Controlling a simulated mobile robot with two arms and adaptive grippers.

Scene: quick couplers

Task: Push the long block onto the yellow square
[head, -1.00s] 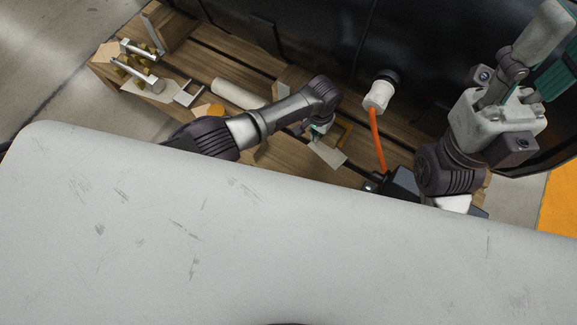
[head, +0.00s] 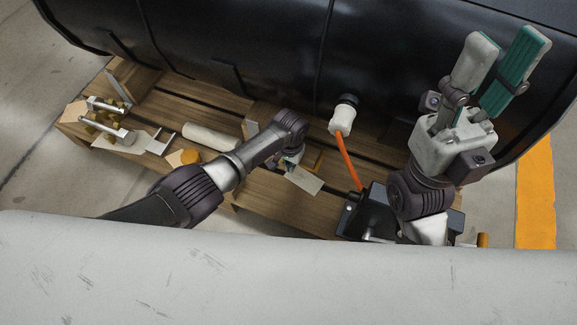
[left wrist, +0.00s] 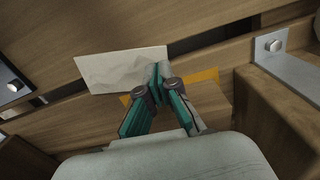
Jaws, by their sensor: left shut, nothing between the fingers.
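A yellow square (head: 318,160) shows as a partly hidden outline on the wooden pallet, beside my left gripper. In the left wrist view its yellow edge (left wrist: 206,76) runs behind the fingers, with wood-coloured surface on the near side. My left gripper (left wrist: 158,70) is shut and empty, its tips over the near edge of a pale sheet. In the head view the left gripper (head: 290,162) is small and partly hidden by its arm. I cannot clearly make out the long block. My right gripper (head: 508,42) is open and empty, raised at the right.
The pale sheet (head: 303,179) lies by the square. A white coupler (head: 342,120) with an orange hose (head: 349,162) is to the right, near a black box (head: 372,208). A pale cylinder (head: 208,137) and metal fittings (head: 110,130) lie left. A black tank (head: 230,50) stands behind.

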